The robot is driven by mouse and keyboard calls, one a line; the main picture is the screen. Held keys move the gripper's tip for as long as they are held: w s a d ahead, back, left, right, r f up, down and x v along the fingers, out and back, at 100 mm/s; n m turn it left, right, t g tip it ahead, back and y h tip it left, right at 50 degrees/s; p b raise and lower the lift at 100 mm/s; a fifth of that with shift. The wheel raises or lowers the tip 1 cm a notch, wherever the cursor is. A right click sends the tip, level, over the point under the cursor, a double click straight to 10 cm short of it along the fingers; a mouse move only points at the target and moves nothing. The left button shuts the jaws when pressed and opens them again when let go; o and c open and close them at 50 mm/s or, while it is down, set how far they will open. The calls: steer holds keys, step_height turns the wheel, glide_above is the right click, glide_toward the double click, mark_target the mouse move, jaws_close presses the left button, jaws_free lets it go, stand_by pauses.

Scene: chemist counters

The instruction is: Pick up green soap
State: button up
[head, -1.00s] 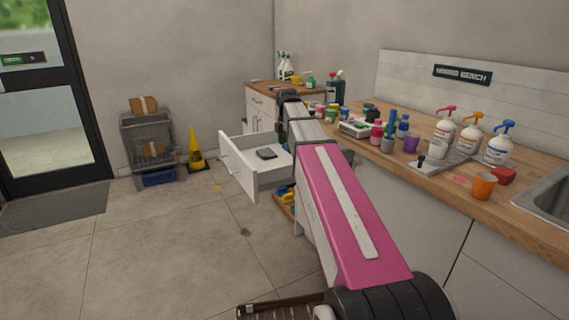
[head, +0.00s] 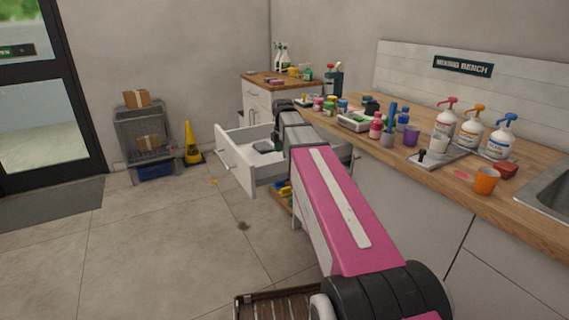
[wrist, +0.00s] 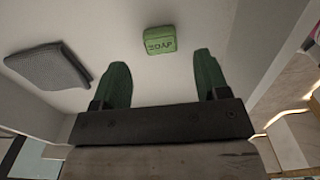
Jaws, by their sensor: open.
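The green soap (wrist: 160,40) is a small block marked "SOAP". In the wrist view it lies on the white floor of the open drawer, at the top middle. My gripper (wrist: 160,78) is open and empty, with its two green fingers spread. The soap shows beyond the fingertips and between their lines, apart from both. In the head view my arm reaches to the open drawer (head: 233,171), and the soap is hidden there.
A folded grey cloth (wrist: 48,68) lies in the drawer left of the soap. Drawer walls rise close on both sides. The wooden counter (head: 508,160) with bottles and cups runs along the right. A yellow cone (head: 192,145) and a wire cart (head: 145,140) stand at the back left.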

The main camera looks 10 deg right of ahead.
step_height(320, 180, down, 4)
steer(key=shift+s+a+r, duration=0.1)
steer(key=shift+r, duration=0.1)
steer(key=c, duration=1)
